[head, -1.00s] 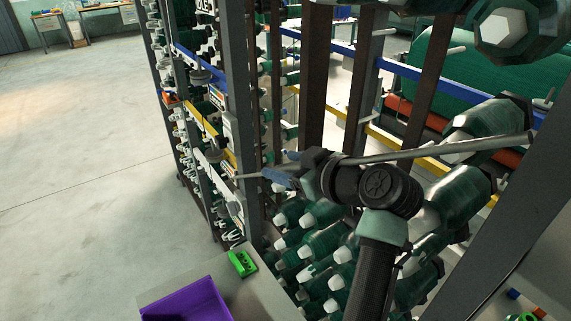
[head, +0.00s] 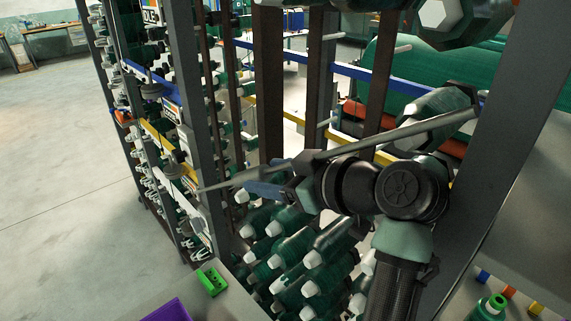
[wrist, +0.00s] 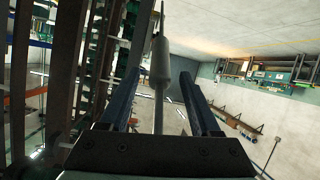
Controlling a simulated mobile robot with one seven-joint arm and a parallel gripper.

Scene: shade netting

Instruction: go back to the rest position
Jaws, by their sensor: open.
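My gripper (head: 262,189) has blue fingers and points left in the head view, in front of the machine's frame. In the wrist view my gripper (wrist: 160,75) has its two fingers well apart. A thin grey rod (head: 420,127) crosses the head view beside my gripper and wrist. A pale rod with a thicker white part (wrist: 161,62) shows between the fingers in the wrist view. The fingers are not closed on it, and I cannot tell how near it is. My black arm rises from the lower right of the head view.
A machine frame with dark uprights (head: 268,90) and green spools (head: 290,250) stands close around my arm. A grey post (head: 520,120) is at right. A green block (head: 211,281) and a purple bin (head: 168,311) are at lower left. The floor (head: 60,200) at left is clear.

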